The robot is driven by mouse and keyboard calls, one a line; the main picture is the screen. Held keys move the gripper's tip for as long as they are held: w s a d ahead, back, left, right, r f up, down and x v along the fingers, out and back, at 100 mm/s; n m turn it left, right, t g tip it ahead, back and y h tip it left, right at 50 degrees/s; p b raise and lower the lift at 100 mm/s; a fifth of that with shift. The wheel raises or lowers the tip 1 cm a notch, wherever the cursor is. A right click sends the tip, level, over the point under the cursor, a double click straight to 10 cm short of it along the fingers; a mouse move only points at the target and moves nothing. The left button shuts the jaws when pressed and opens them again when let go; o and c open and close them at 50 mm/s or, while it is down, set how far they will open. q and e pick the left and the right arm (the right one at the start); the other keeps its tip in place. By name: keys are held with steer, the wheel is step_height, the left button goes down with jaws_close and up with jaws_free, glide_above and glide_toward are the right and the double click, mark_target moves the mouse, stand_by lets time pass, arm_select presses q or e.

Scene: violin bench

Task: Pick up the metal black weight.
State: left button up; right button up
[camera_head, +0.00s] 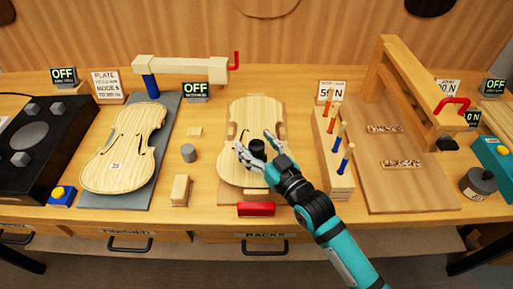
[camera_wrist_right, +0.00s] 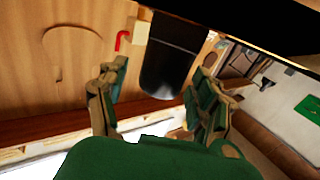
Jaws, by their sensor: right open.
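The metal black weight (camera_head: 257,147) is a small dark cylinder over the lower half of the middle violin plate (camera_head: 262,108). My right gripper (camera_head: 254,141) is open, with one finger on each side of the weight. In the right wrist view the black weight (camera_wrist_right: 168,62) hangs into the gap between the open fingers of my right gripper (camera_wrist_right: 153,88), and gaps show on both sides of it. The weight's base is partly hidden by the gripper in the head view. My left gripper is not in view.
A grey cylinder (camera_head: 189,153) and a wooden block (camera_head: 181,190) stand left of the plate. A red block (camera_head: 256,209) lies in front. A peg rack (camera_head: 333,155) stands close to the right. A dark knobbed weight (camera_head: 478,183) sits at the far right.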

jaws_close()
stand_by(0.3)
steer(key=shift+r, duration=0.1)
